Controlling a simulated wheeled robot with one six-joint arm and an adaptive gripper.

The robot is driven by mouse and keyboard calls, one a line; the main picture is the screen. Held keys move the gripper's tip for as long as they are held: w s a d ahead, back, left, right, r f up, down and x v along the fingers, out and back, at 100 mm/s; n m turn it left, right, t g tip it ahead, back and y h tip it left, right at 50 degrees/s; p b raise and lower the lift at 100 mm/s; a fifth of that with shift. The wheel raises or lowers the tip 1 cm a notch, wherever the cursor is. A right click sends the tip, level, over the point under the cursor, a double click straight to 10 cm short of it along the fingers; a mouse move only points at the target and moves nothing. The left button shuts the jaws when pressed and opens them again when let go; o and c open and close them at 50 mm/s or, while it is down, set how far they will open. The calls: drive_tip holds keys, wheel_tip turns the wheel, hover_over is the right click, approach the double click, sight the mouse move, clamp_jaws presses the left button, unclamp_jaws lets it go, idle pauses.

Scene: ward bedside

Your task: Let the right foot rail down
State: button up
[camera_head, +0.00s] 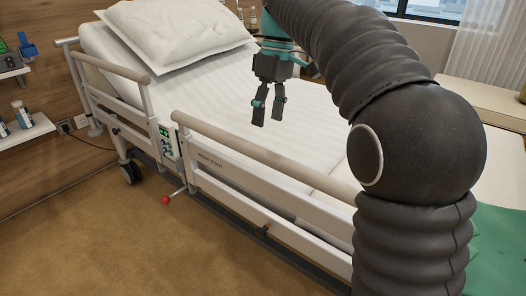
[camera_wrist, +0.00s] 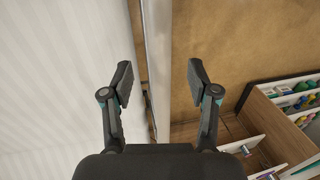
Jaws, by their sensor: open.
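The right foot rail (camera_head: 255,152), a beige top bar over pale panels marked "RIGHT FOOT", stands raised along the near side of the bed (camera_head: 215,75). A lever with a red knob (camera_head: 166,200) sticks out low beside the rail's head-side end. My gripper (camera_head: 268,112) is open and empty above the mattress, past the rail in the head view, with its fingers pointing down. In the wrist view my gripper (camera_wrist: 160,85) has its fingers apart, and a pale rail edge (camera_wrist: 158,60) runs below between them. My arm hides the rail's foot-side end.
The head-side rail (camera_head: 112,68) is also up, with a control panel (camera_head: 166,140) on it. A pillow (camera_head: 175,35) lies on the bed. Brown floor (camera_head: 90,225) is clear at the near side. An open-drawer cart (camera_wrist: 275,120) shows in the wrist view.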

sight(263, 149)
drive_tip(key=f, duration=0.3)
drive_tip(key=s+f+b, duration=0.1)
drive_tip(key=f, duration=0.1)
drive_tip(key=a+f, duration=0.1)
drive_tip(key=f, duration=0.2)
drive_tip(key=shift+s+f, duration=0.2)
drive_tip(key=shift+f, duration=0.15)
clamp_jaws()
